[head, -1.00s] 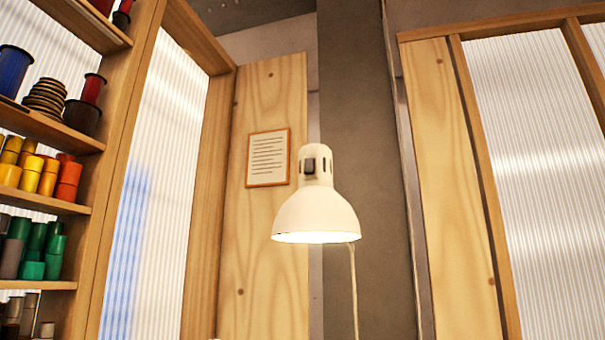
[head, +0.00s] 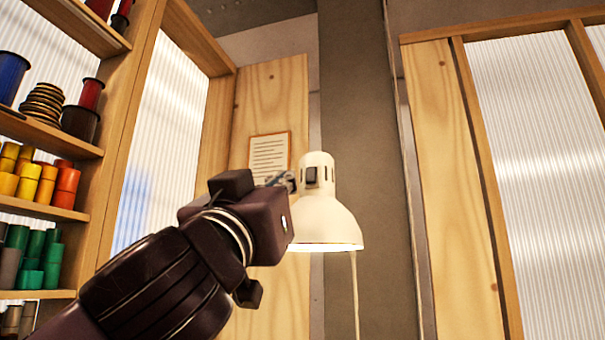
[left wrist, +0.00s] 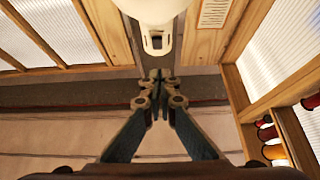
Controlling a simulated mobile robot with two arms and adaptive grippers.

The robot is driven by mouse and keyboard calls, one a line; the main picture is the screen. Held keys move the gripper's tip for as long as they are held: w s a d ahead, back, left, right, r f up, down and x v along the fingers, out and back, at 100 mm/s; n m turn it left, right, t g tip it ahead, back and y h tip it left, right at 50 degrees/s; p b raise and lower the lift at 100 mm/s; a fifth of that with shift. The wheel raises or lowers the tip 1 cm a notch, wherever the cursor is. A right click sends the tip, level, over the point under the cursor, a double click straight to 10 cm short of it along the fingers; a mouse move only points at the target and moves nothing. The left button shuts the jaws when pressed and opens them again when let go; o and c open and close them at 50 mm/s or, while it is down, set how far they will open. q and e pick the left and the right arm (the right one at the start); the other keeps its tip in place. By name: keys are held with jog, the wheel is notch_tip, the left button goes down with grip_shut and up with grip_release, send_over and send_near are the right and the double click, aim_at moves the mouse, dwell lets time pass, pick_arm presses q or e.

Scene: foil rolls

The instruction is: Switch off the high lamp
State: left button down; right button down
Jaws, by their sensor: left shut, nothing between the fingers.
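The high lamp (head: 328,222) is a cream bell-shaped shade with a narrow neck, and its underside glows. A dark rocker switch (head: 311,177) sits on the neck between slots. My left gripper (head: 287,181) is raised at the left of the neck, fingers toward it, partly hidden by my own wrist. In the left wrist view the closed, empty fingertips (left wrist: 160,74) point at the lamp (left wrist: 152,10), just below the neck end with its switch (left wrist: 156,42). They look close to the switch; I cannot tell whether they touch. My right gripper is out of view.
Shelves with colored rolls (head: 45,185) stand at the left. A framed notice (head: 269,156) hangs on the wooden panel behind the lamp. A thin cord (head: 355,290) hangs below the shade. The space right of the lamp is clear.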

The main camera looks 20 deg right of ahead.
aim_at(309, 177)
pick_arm(q)
jog(key=w+d+r+p, duration=0.1)
jog(key=w+p, duration=0.1)
jog(key=w+d+p, duration=0.2)
jog(key=w, duration=0.1)
jog(key=w+d+r+p, duration=0.1)
jog(key=w+d+p, duration=0.1)
jog(key=shift+w+d+r, duration=0.2)
jog(key=shift+w+r, duration=0.15)
